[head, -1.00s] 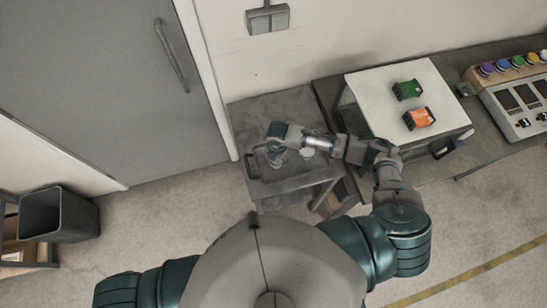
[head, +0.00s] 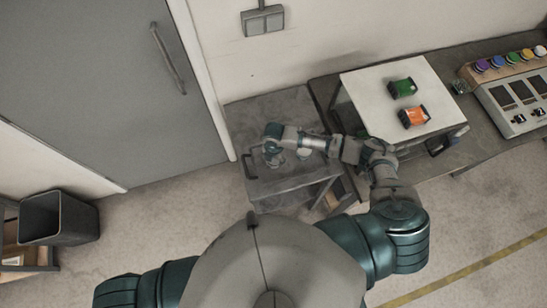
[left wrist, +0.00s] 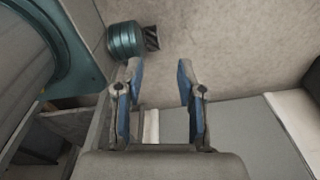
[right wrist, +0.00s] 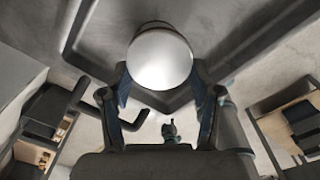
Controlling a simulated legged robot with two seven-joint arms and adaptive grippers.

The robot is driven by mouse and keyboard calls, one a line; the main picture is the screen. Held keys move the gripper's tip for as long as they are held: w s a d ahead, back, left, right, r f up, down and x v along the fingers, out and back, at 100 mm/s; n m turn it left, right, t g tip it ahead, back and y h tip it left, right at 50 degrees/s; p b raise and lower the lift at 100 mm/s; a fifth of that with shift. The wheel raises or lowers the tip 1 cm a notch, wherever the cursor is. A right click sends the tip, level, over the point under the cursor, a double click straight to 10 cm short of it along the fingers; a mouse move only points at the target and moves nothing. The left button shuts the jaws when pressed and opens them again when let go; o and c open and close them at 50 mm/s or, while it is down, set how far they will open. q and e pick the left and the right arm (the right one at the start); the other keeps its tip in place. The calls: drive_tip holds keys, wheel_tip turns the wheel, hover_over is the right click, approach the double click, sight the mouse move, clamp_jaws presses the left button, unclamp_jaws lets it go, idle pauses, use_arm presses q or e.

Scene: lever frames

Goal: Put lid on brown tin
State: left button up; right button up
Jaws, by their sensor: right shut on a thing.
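My right gripper (right wrist: 162,92) is shut on a shiny silver round piece (right wrist: 160,58), which looks like the lid. Its bright flat face fills the space between the fingertips in the right wrist view. In the head view my right gripper (head: 272,157) is low over the left part of the small grey table (head: 270,108). A small pale round thing (head: 304,153) shows just right of it, partly covered by my arm; I cannot tell if it is the tin. No brown surface is clear. My left gripper (left wrist: 160,80) is open and empty, away from the table.
A white-topped stand (head: 370,92) right of the grey table carries a green item (head: 402,88) and an orange item (head: 413,116). A control panel (head: 515,88) with coloured buttons is farther right. A dark bin (head: 60,217) stands on the floor at left.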

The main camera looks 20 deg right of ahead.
sight(274, 160)
drive_tip(key=shift+s+d+f, duration=0.1)
drive_tip(key=shift+d+f, duration=0.05)
drive_tip(key=shift+f, duration=0.15)
drive_tip(key=o, duration=1.1)
drive_tip(key=shift+c, duration=0.2)
drive_tip(key=shift+o, duration=1.1)
use_arm(q)
drive_tip(key=shift+d, duration=0.3)
use_arm(e)
drive_tip(key=shift+a+r, duration=0.1)
drive_tip(key=shift+a, duration=0.1)
use_arm(q)
drive_tip(key=shift+r, duration=0.1)
use_arm(e)
drive_tip(key=shift+d+r, duration=0.1)
wheel_tip(274, 160, up, 3)
drive_tip(key=p, duration=0.3)
use_arm(q)
drive_tip(key=shift+r, duration=1.45)
use_arm(e)
drive_tip(key=shift+r, duration=2)
